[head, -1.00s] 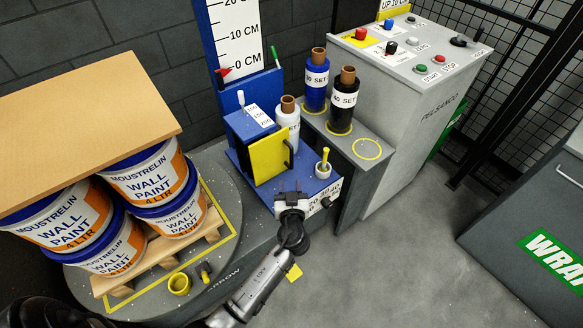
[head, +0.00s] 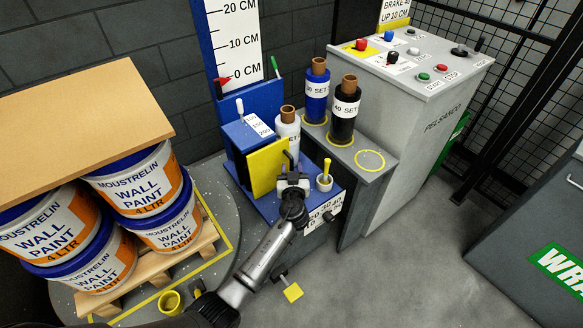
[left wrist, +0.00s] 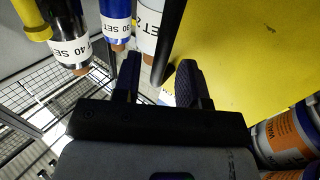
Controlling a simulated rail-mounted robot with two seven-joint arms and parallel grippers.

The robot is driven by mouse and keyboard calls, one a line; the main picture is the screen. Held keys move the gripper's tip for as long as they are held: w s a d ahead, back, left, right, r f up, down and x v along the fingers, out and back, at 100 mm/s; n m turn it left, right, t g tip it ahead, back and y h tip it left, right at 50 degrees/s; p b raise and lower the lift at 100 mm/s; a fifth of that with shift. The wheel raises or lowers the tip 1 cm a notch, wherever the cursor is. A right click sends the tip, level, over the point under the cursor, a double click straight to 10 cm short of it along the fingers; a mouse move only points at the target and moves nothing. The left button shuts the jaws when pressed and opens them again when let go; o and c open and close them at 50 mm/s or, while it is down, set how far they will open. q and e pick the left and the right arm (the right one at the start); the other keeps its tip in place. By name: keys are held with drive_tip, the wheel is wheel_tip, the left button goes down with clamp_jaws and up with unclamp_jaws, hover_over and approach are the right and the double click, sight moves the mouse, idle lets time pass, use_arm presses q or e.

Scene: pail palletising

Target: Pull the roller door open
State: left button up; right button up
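The roller door is a yellow panel (head: 266,170) on the front of the blue carriage (head: 241,136); it looks closed. Its black bar handle (head: 288,160) stands at the panel's right edge. My left gripper (head: 292,172) is in front of this handle and partly hides it. In the left wrist view, the yellow panel (left wrist: 235,55) fills the upper right. The black handle (left wrist: 171,40) reaches down between the two fingertips of my left gripper (left wrist: 158,80). The fingers are apart, with gaps beside the bar. My right gripper is not in view.
A white film roll (head: 287,132) stands behind the door. Blue (head: 317,92) and black (head: 344,110) rolls stand on the grey shelf (head: 350,151). Stacked paint pails (head: 140,178) stand left. Floor at front right is clear.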

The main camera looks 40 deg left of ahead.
use_arm(q)
drive_tip(key=shift+x, duration=1.05)
drive_tip(key=shift+s, duration=0.1)
clamp_jaws()
